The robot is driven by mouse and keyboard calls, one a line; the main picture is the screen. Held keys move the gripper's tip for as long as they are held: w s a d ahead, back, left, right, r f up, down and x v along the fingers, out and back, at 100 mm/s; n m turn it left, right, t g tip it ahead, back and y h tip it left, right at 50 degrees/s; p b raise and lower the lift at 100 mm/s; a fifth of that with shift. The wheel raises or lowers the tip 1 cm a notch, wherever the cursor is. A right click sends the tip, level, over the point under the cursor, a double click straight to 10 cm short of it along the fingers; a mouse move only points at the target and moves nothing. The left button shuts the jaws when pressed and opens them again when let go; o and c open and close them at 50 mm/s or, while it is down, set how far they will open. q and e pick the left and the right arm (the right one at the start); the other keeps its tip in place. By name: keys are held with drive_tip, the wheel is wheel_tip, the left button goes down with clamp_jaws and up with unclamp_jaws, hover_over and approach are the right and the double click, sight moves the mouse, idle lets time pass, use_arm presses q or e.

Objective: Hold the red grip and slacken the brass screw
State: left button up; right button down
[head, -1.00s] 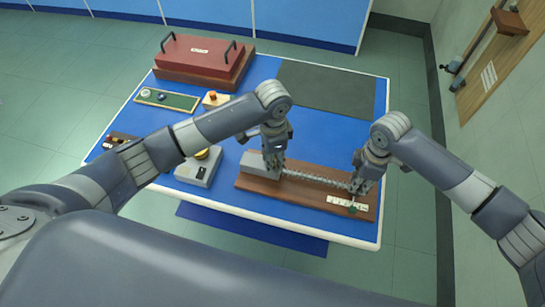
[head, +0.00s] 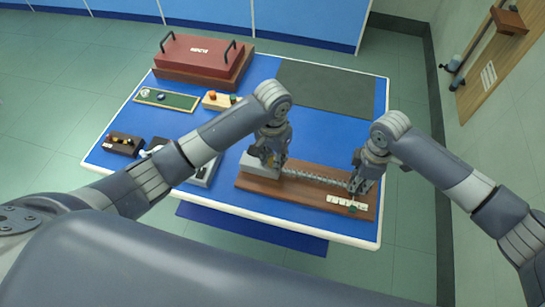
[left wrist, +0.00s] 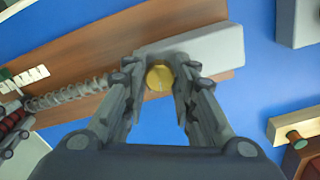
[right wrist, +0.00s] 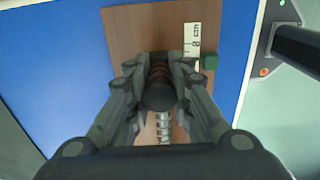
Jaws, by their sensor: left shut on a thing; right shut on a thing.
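The brass screw (left wrist: 159,78) is a round yellow head beside the grey block (left wrist: 205,48) on the brown wooden board (left wrist: 120,50). My left gripper (left wrist: 166,72), also in the head view (head: 270,160), is shut on the screw from both sides. The red grip (right wrist: 159,72) shows as a dark reddish ribbed handle with a black end. My right gripper (right wrist: 159,85), also in the head view (head: 362,184), is shut on it. A coiled metal spring (head: 316,179) runs between the grip and the grey block. The fingers hide parts of both held things.
A white scale strip (head: 340,203) with a green marker lies at the board's right end. A red-lidded case (head: 203,55), a green tray (head: 165,99) and a dark mat (head: 328,88) lie further back. My left arm partly covers a grey box (head: 205,173).

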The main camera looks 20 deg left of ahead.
sight(272, 160)
use_arm(q)
drive_tip(key=shift+w+r, duration=0.1)
drive_tip(key=shift+w, duration=0.05)
use_arm(e)
drive_tip(key=shift+s+d+f, duration=0.1)
drive_tip(key=shift+s+f, duration=0.05)
drive_tip(key=shift+s, duration=0.05)
use_arm(q)
drive_tip(key=o, duration=1.1)
drive_tip(key=shift+c, duration=0.2)
wheel_tip(272, 160, up, 12)
drive_tip(key=shift+a, duration=0.1)
